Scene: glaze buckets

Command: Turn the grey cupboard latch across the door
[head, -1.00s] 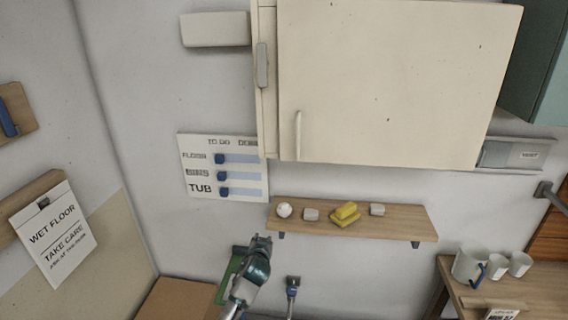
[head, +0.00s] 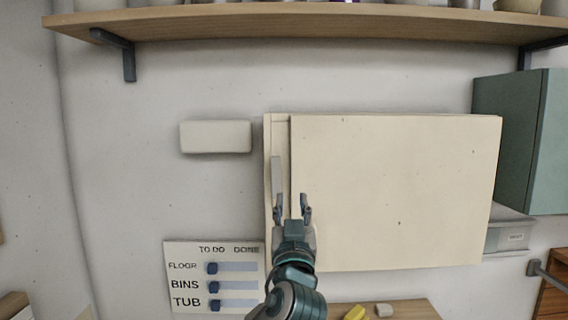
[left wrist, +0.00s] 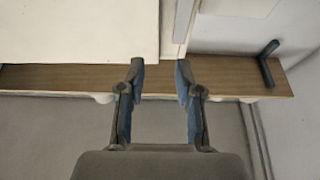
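The cream cupboard door (head: 400,185) looks closed. The grey latch (head: 277,178) is a slim bar standing upright on the cupboard's left frame strip, beside the door edge and not across it. My left gripper (head: 292,204) is open and empty, pointing up in front of the door's lower left edge. Its left fingertip overlaps the latch's lower end in the picture; I cannot tell if they touch. In the left wrist view, the open fingers (left wrist: 160,68) show with the door (left wrist: 80,30) and a grey strip, likely the latch (left wrist: 185,20), beyond them. The door handle is hidden. My right gripper is not in view.
A wooden shelf (head: 300,28) with a dark bracket (head: 120,50) runs above the cupboard. A pale box (head: 215,137) is on the wall to the left. A chart (head: 213,248) hangs below it. A teal cabinet (head: 525,140) stands right. The wall between is clear.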

